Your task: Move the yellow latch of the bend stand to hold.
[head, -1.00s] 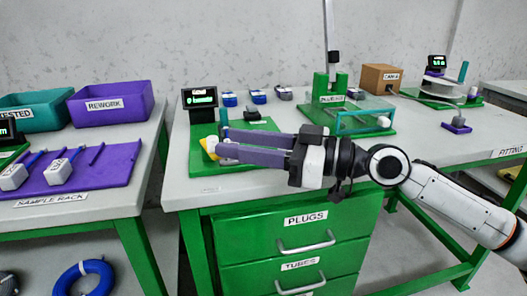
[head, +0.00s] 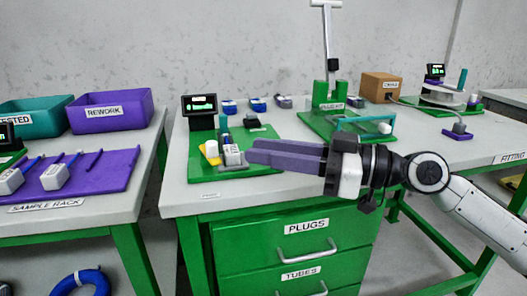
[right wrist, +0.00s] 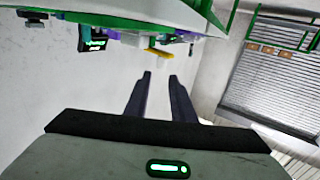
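The bend stand (head: 262,163) is a green base at the left of the middle table, with a small dark screen (head: 200,104) showing green text behind it. The yellow latch (head: 212,153) is at its left side, beside a white-and-grey block (head: 232,157) and a teal post. The latch also shows as a yellow bar in the right wrist view (right wrist: 158,54), beyond the fingertips. My right gripper (head: 249,153) points left, its purple-grey fingertips just right of the block and apart from the latch. In the right wrist view the fingers (right wrist: 160,76) are parted and empty. My left gripper is not in view.
A plug kit stand (head: 330,95) and a clear box with a teal frame stand right of the bend stand. Blue-and-white plugs (head: 258,104) lie behind. A cardboard box (head: 381,87) is farther back. A sample rack (head: 80,175) is on the left table.

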